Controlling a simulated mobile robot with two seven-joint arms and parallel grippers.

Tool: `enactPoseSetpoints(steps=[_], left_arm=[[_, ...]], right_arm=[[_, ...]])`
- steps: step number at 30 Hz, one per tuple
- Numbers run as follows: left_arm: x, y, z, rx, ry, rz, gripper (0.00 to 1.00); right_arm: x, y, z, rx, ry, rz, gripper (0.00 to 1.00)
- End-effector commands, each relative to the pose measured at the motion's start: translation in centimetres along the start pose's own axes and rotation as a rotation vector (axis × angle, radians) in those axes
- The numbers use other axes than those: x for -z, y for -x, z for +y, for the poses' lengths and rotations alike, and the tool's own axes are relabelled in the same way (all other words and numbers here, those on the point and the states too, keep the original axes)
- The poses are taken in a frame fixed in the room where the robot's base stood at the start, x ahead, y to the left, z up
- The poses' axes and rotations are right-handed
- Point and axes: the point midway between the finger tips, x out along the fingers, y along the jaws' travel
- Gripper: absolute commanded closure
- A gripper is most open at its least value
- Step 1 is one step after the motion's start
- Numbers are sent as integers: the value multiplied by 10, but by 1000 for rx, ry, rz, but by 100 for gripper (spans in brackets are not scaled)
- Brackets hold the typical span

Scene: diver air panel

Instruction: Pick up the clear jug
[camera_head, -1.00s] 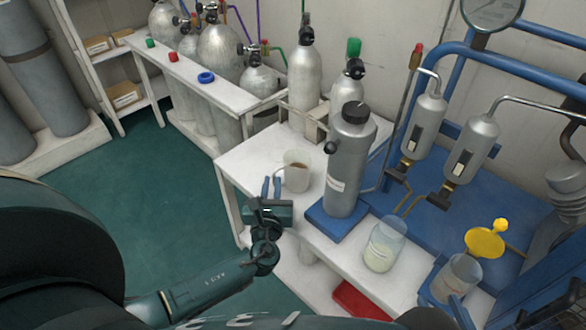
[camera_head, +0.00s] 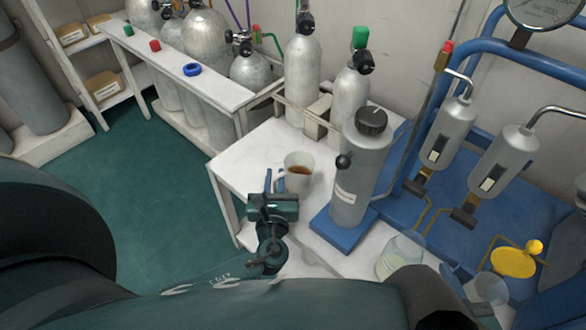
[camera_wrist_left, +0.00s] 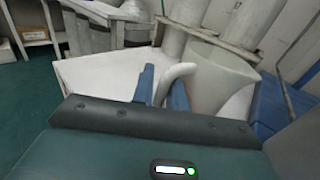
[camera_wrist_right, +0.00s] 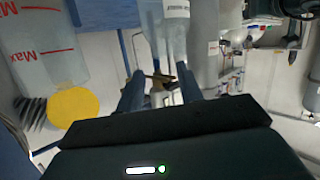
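A pale cup-like jug (camera_head: 298,172) with brown liquid stands on the white bench, its handle towards my left gripper (camera_head: 273,182). In the left wrist view the jug (camera_wrist_left: 218,78) is close, and its handle lies between the spread blue fingers (camera_wrist_left: 163,90); contact cannot be told. A clear jug with pale liquid (camera_head: 398,258) stands near the bench front, partly hidden by my arm. Another clear vessel (camera_head: 487,290) is at lower right. The right wrist view shows a clear vessel with red Max marks (camera_wrist_right: 45,45). My right gripper (camera_wrist_right: 162,88) is open and empty.
A grey cylinder with a black cap (camera_head: 358,165) stands on a blue base right of the pale jug. A yellow disc (camera_head: 512,262) is at right. Green floor (camera_head: 150,190) is clear at left.

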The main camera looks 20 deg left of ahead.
Motion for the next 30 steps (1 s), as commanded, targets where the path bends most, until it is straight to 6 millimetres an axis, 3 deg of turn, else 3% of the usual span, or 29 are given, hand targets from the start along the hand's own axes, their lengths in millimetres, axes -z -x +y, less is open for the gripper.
enactPoseSetpoints(steps=[8,14,30], left_arm=[[0,2,-1,0,0,1,85],[0,2,-1,0,0,1,100],[-1,1,-1,0,1,-1,100]], right_arm=[[0,0,0,0,1,2,64],[0,0,0,1,1,1,64],[0,0,0,2,3,0,64]])
